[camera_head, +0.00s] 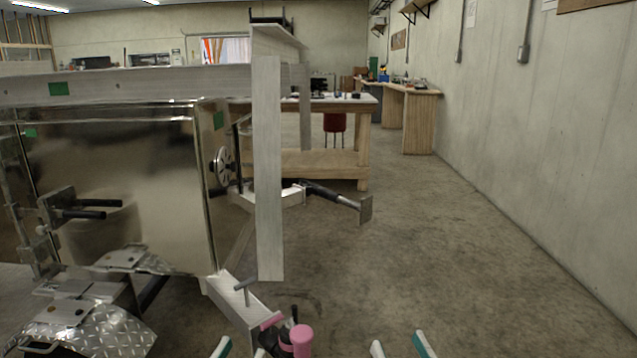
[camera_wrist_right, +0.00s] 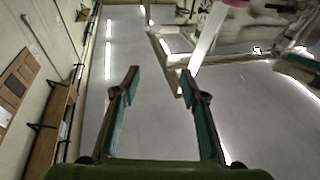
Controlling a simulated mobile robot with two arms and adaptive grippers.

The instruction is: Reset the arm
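My left gripper (camera_head: 241,350) shows only its fingertips at the bottom edge of the head view. The arms themselves are mostly out of the head view.
An aluminium trailer (camera_head: 140,190) stands at the left, with a tall metal post (camera_head: 268,170). A pink-topped part (camera_head: 301,340) is close beside my left gripper. A wooden workbench (camera_head: 320,165) stands behind. The floor (camera_head: 450,260) is clear up to the right wall (camera_head: 560,140).

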